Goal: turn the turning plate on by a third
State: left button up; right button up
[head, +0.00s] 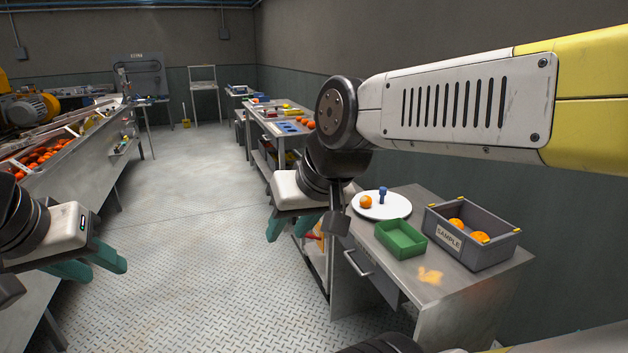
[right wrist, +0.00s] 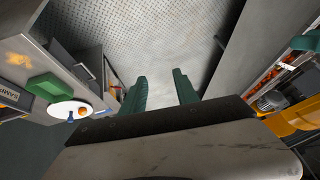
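The turning plate (head: 388,211) is a white disc on the metal bench at the right. An orange (head: 365,202) sits on its left part and a blue peg (head: 382,194) stands near its back edge. In the right wrist view the plate (right wrist: 59,107) shows at the left. My right gripper (head: 291,230) hangs left of the bench over the aisle, apart from the plate; its green fingers are spread and empty in the right wrist view (right wrist: 161,88). My left gripper (head: 97,265) is at the far left, away from the plate, its green fingers apart with nothing visible between them.
A green tray (head: 400,240) stands in front of the plate. A grey SAMPLE crate (head: 485,255) with oranges is to its right. An open drawer (head: 372,275) juts from the bench front. The chequered floor (head: 200,240) between benches is clear.

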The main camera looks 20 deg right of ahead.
aim_at(386, 205)
jog(key=i+l+z, duration=0.2)
jog(key=i, duration=0.3)
jog(key=i+l+z, duration=0.15)
jog(key=i, duration=0.35)
jog(key=i+l+z, duration=0.3)
jog(key=i+l, duration=0.1)
jog(key=l, duration=0.1)
